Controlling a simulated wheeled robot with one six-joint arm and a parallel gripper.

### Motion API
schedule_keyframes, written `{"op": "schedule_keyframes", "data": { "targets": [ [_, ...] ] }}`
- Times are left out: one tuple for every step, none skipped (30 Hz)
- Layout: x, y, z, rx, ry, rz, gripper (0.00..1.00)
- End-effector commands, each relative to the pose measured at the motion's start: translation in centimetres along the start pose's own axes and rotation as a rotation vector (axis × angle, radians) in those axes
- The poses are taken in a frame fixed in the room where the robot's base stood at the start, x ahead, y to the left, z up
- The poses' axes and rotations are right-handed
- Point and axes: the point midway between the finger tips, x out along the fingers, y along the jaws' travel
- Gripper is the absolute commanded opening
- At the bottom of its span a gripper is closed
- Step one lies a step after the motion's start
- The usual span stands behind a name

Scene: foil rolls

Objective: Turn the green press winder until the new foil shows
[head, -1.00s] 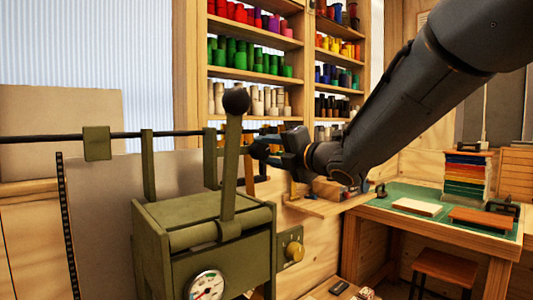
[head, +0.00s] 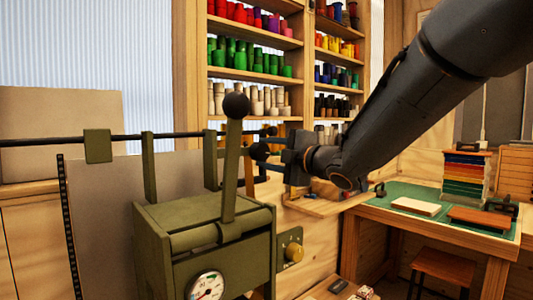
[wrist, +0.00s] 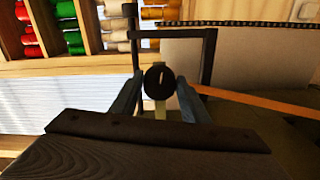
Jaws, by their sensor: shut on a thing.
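The green press (head: 205,225) stands front left in the head view, with an upright lever topped by a black ball (head: 236,105). My gripper (head: 268,156) is at the right end of the rod behind the lever. In the wrist view my gripper (wrist: 158,84) is shut on a round black knob (wrist: 160,78) with a pale line on its face, which I take for the winder. The line stands nearly upright in that view. The knob is partly hidden by my fingers in the head view. I cannot make out foil on the press.
Shelves of coloured rolls (head: 250,58) stand behind. A green-topped bench (head: 455,216) is at right, with a stool (head: 440,270) below. A dark bracket (wrist: 208,50) is close beside my fingers.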

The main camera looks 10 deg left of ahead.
Motion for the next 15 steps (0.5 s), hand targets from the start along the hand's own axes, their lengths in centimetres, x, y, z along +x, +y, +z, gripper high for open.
{"op": "schedule_keyframes", "data": {
  "targets": [
    [0.00, 0.03, 0.05, 0.002, -0.001, 0.001, 0.19],
    [0.00, 0.03, 0.05, 0.003, -0.001, 0.001, 0.19],
    [0.00, 0.03, 0.05, 0.004, -0.001, 0.001, 0.19],
    [0.00, 0.03, 0.05, 0.004, -0.001, 0.001, 0.19],
    [0.00, 0.03, 0.05, 0.004, -0.001, 0.001, 0.19],
    [0.00, 0.03, 0.05, 0.004, -0.001, 0.001, 0.19],
    [0.00, 0.03, 0.05, 0.004, -0.001, 0.001, 0.19],
    [0.00, 0.03, 0.05, 0.004, -0.001, 0.001, 0.19],
    [0.00, 0.03, 0.06, 0.004, -0.001, 0.001, 0.19],
    [0.00, 0.03, 0.06, 0.003, -0.001, 0.001, 0.19],
    [0.00, 0.03, 0.06, 0.003, -0.001, 0.001, 0.19],
    [0.00, 0.03, 0.06, 0.003, -0.001, 0.001, 0.48],
    [0.00, 0.04, 0.06, 0.003, -0.001, 0.001, 0.53],
    [0.00, 0.03, 0.05, 0.003, -0.001, 0.001, 0.58],
    [0.00, 0.03, 0.05, 0.003, -0.001, 0.001, 0.59]
  ]
}}
